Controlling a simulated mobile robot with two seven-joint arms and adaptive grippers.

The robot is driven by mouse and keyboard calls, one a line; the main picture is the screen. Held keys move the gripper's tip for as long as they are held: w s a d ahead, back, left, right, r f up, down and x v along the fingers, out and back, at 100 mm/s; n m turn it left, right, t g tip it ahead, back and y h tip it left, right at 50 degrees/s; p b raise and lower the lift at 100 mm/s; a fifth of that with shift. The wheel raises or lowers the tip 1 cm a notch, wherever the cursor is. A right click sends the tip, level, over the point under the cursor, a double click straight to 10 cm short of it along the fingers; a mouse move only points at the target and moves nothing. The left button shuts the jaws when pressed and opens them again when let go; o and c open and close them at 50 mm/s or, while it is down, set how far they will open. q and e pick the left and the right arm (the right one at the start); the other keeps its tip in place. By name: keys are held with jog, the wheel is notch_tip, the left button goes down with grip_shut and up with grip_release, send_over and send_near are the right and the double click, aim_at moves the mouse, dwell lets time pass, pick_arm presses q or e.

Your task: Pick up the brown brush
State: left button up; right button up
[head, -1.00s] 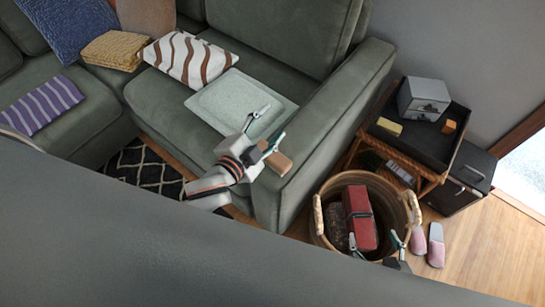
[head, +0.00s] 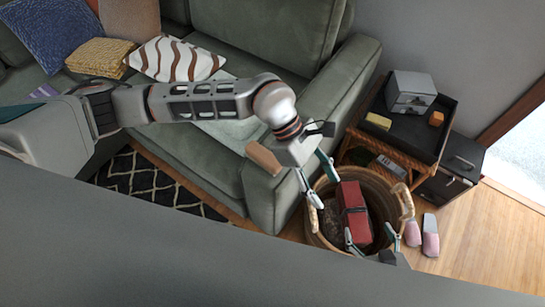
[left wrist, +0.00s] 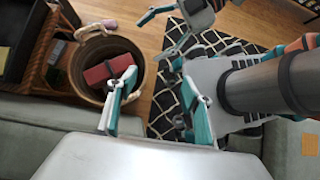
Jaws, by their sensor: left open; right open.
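A brown block-like thing (head: 263,157), which looks like the brush, lies on the front end of the green sofa's arm in the head view. No bristles can be made out, and my left arm partly covers the area around it. My left gripper (head: 325,188) is open and empty. It points down to the right of the brown thing, over the left side of the basket, and does not touch the brown thing. Its fingers also show in the left wrist view (left wrist: 158,112). My right gripper (head: 369,235) is open at the basket's near rim, with its body mostly hidden.
A wicker basket (head: 405,203) holds a red box (head: 353,208) and a dark brown item. A side table with a black tray (head: 440,105) stands behind it. Pink slippers (head: 430,238) lie right of the basket. The sofa (head: 340,85) borders the left.

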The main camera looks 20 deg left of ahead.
pick_arm(q)
jog(key=w+a+f+m+t+y, duration=0.1)
jog(key=w+a+f+t+y, duration=0.15)
jog(key=w+a+y, duration=0.6)
jog(key=h, duration=0.1)
send_over(264, 154)
jog(key=shift+w+a+t, duration=0.1)
jog(key=shift+w+t, duration=0.15)
jog(key=shift+w, duration=0.1)
jog(key=shift+a+f, duration=0.1)
jog(key=shift+f, duration=0.75)
jog(key=f, duration=0.5)
jog(key=shift+s+d, duration=0.2)
jog(key=shift+s, duration=0.2)
jog(key=shift+f, duration=0.4)
jog(key=c, duration=1.3)
